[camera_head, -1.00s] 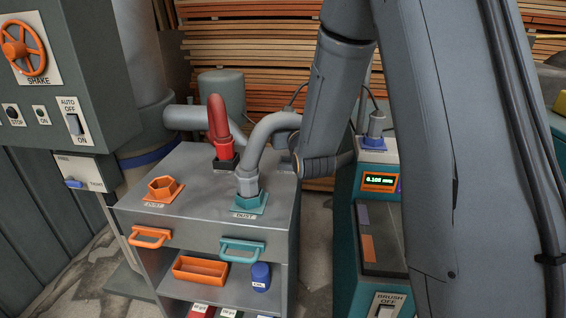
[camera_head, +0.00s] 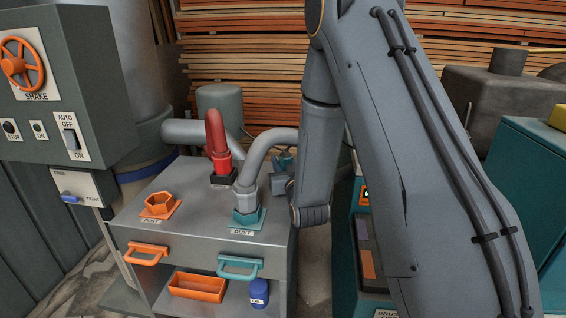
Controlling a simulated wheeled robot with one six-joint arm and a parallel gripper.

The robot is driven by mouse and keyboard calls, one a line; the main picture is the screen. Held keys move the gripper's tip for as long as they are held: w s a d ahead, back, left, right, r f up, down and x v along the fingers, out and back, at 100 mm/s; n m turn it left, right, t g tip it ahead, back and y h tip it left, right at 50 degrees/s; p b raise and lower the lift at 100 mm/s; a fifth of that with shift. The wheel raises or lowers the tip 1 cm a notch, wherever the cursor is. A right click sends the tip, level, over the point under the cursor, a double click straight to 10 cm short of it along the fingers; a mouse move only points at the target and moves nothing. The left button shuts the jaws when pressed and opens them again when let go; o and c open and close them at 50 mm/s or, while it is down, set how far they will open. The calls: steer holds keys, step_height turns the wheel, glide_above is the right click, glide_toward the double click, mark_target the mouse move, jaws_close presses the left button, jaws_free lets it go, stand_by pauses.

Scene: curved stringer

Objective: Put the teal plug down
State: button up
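A small teal and grey piece (camera_head: 284,160), which looks like the teal plug, shows just left of my arm, behind the grey hose. It is small and partly hidden. A grey end part of my gripper (camera_head: 279,183) shows just below it, beside my wrist. My arm hides most of the gripper, so I cannot see its fingers or whether they hold the piece. The teal DUST port (camera_head: 247,217) on the metal cabinet has the grey hose (camera_head: 250,178) standing in it.
The cabinet top (camera_head: 205,203) also has an orange open port (camera_head: 160,206) and a red upright handle-like part (camera_head: 217,140). Orange and teal drawer handles stick out in front. Bare cabinet top lies between the ports. A teal machine (camera_head: 372,225) stands at right, partly behind my arm.

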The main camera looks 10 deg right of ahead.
steer(key=shift+f, duration=0.1)
steer(key=o, duration=1.1)
steer(key=shift+s, duration=0.1)
steer(key=s+b, duration=0.1)
steer(key=s, duration=1.1)
steer(key=shift+r, duration=0.2)
